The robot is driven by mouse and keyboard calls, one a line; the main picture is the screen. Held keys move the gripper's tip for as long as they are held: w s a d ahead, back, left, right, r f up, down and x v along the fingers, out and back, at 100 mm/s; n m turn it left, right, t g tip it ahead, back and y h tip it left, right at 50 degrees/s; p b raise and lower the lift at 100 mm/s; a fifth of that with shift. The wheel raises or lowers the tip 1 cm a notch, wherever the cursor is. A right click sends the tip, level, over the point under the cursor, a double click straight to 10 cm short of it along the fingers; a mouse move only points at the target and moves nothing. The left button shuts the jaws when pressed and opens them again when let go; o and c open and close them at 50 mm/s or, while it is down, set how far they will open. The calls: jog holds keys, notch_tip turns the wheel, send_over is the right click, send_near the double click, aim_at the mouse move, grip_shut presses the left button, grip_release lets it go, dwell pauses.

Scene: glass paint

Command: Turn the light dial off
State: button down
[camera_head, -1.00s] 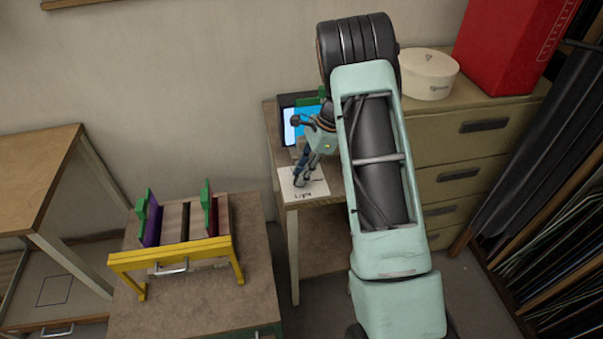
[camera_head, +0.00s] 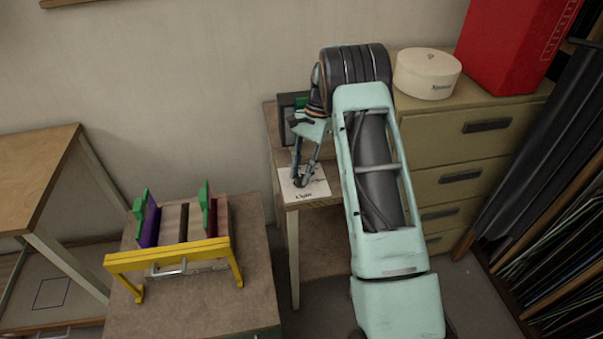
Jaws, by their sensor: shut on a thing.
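A white plate (camera_head: 318,190) with the word "Light" on it lies at the front left corner of the small table. It is the base of the light dial. My gripper (camera_head: 300,183) points down over the plate, with its fingertips at the dial. It is shut on the dial, whose knob is mostly hidden by the fingers. I cannot tell which way the dial is set. My arm comes in from the right and hides part of the table.
A dark-framed panel (camera_head: 287,104) stands behind my gripper against the wall. A yellow-fronted rack (camera_head: 170,255) with green-ended boards stands on the lower left cabinet. A round white box (camera_head: 427,75) and a red box (camera_head: 512,45) are on the drawer cabinet.

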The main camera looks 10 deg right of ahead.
jog(key=shift+n, duration=0.4)
jog(key=c, duration=1.7)
grip_release()
jog(key=shift+o, duration=0.2)
jog(key=v, duration=0.7)
jog(key=shift+w+r, duration=0.15)
jog(key=shift+r, duration=0.05)
